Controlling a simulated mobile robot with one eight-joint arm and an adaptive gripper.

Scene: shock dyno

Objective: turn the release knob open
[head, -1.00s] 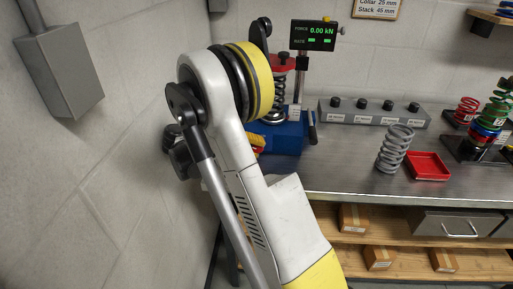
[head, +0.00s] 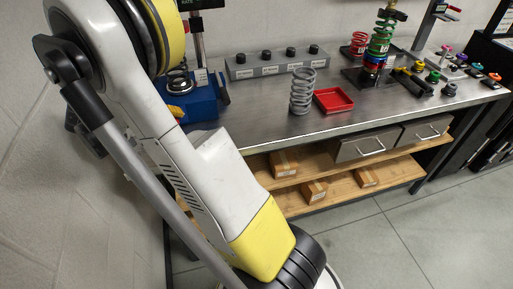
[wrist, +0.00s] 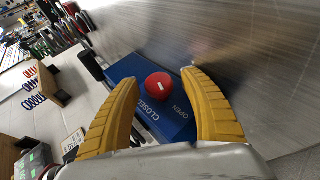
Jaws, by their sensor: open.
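The red release knob (wrist: 158,86) shows in the wrist view, with a short white mark on its top. It sits on a blue base (wrist: 122,70) with the words CLOSED and OPEN printed on it, on the side towards my gripper. My gripper (wrist: 160,80) is open, with one yellow finger on each side of the knob's place in the picture. Gaps show between the knob and both fingers, and I cannot tell how far the fingertips are above it.
A grey spring (head: 302,92) and a red tray (head: 334,100) stand on the metal bench (head: 270,125). A grey block with several black knobs (head: 276,66) is behind them. A black lever handle (wrist: 91,65) sticks out beside the blue base. A wall is close on the left.

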